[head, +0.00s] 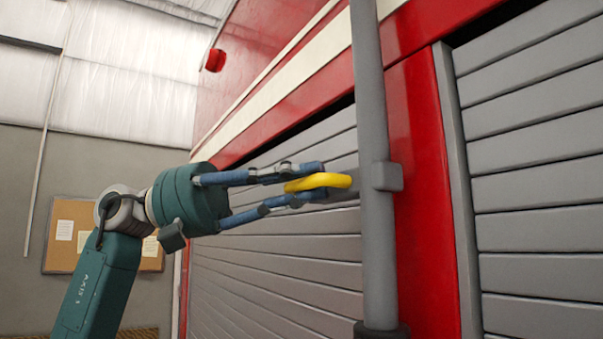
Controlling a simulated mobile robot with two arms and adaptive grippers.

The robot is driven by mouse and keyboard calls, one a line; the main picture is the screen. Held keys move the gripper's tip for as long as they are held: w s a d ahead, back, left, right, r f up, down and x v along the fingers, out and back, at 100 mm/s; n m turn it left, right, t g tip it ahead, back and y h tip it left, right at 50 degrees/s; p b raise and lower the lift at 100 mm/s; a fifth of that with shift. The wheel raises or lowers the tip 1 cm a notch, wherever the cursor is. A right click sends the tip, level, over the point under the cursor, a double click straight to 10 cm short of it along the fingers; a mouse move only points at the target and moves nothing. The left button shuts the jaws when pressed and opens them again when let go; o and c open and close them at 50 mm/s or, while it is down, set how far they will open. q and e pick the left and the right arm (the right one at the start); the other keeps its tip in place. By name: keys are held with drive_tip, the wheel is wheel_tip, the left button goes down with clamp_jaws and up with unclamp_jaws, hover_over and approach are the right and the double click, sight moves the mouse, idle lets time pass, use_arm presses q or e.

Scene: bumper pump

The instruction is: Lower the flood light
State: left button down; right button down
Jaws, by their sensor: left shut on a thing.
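A grey vertical pole (374,200) stands in front of the red vehicle, with a small grey block (387,177) on it and a dark collar (381,330) at the bottom edge. A yellow handle-like piece (330,181) sits just left of the pole at the block's height. My left gripper (312,183) comes in from the left and is shut on the yellow piece, its blue fingers above and below it. No lamp head shows in the view. My right gripper is not in view.
The red vehicle side (425,180) with grey slatted shutters (545,150) stands close behind the pole. A pinboard with papers (62,262) hangs on the far wall at left. Open room shows left of the vehicle.

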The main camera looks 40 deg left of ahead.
use_arm(q)
wheel_tip(320, 180, down, 12)
drive_tip(key=b, duration=0.8)
drive_tip(key=shift+d, duration=0.15)
drive_tip(key=shift+w, duration=0.1)
drive_tip(key=c, duration=1.6)
unclamp_jaws()
drive_tip(key=shift+o, duration=0.2)
drive_tip(key=shift+s, duration=0.2)
drive_tip(key=v, duration=1.2)
drive_tip(key=shift+r, duration=0.15)
